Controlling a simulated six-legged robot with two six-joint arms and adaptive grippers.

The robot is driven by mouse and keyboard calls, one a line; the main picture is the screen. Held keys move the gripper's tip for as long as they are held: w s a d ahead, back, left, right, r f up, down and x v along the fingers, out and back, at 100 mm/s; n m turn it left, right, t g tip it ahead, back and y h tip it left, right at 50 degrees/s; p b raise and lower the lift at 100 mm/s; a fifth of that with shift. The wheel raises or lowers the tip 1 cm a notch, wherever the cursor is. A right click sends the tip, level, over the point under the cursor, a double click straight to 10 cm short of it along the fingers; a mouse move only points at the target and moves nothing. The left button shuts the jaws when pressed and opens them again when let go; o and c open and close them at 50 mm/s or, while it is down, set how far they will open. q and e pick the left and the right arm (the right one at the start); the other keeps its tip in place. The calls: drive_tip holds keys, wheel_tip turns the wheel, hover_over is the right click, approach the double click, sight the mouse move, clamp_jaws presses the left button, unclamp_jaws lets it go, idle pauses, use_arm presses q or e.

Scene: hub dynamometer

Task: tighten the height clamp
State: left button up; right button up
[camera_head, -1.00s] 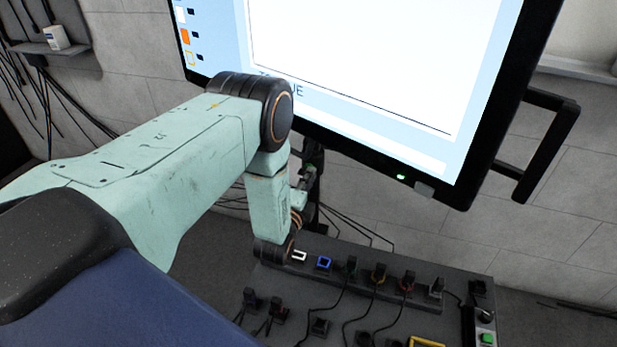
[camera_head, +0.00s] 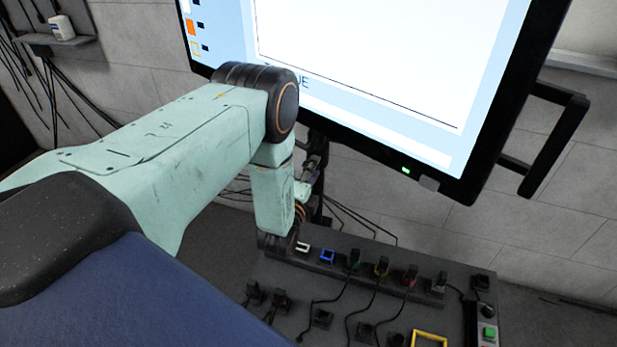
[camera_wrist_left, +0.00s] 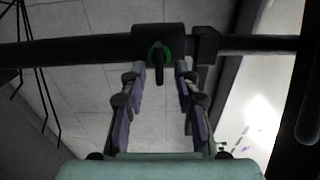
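The height clamp (camera_wrist_left: 158,62) shows in the left wrist view as a dark lever with a green ring, on a dark collar around a horizontal-looking dark post (camera_wrist_left: 80,52). My left gripper (camera_wrist_left: 160,75) is open, its two purple-and-grey fingers on either side of the lever's line. The lever's tip reaches toward the gap between the fingertips; I cannot tell whether they touch it. In the head view my left arm reaches under the monitor to the stand, and its gripper is mostly hidden behind the forearm. My right gripper is not in view.
A large lit monitor (camera_head: 360,60) with a black side handle (camera_head: 560,140) hangs above the arm. Below stands a dark panel (camera_head: 340,255) with several plugs, cables and a green button (camera_head: 489,333). A small wall shelf (camera_head: 70,42) is at upper left.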

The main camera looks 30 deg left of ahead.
use_arm(q)
drive_tip(key=v, duration=1.1)
drive_tip(key=shift+s, duration=0.3)
drive_tip(key=shift+d, duration=0.15)
drive_tip(key=s+d+f+n+g, duration=0.1)
drive_tip(key=s+f+n+g, duration=0.2)
drive_tip(key=s+f, duration=0.1)
drive_tip(key=s+d+f+n+g+h, duration=0.1)
drive_tip(key=s+f+n+g, duration=0.2)
drive_tip(key=f+n, duration=0.1)
drive_tip(key=s+d+f+n+g+h, duration=0.1)
drive_tip(key=s+d+f+n+g, duration=0.1)
drive_tip(key=s+f+n+g, duration=0.1)
drive_tip(key=shift+s+f+n+g, duration=0.4)
drive_tip(key=shift+s+f, duration=0.5)
drive_tip(key=shift+f, duration=0.3)
drive_tip(key=s+d+r+n+g+h, duration=0.1)
drive_tip(key=s+g, duration=0.3)
drive_tip(key=s, duration=0.4)
drive_tip(key=s+d+r+n+g+h, duration=0.1)
drive_tip(key=s+d+r+n+g, duration=0.1)
drive_tip(key=s, duration=0.7)
drive_tip(key=shift+d+n+g, duration=0.9)
drive_tip(key=shift+d+n, duration=0.1)
drive_tip(key=shift+d, duration=0.25)
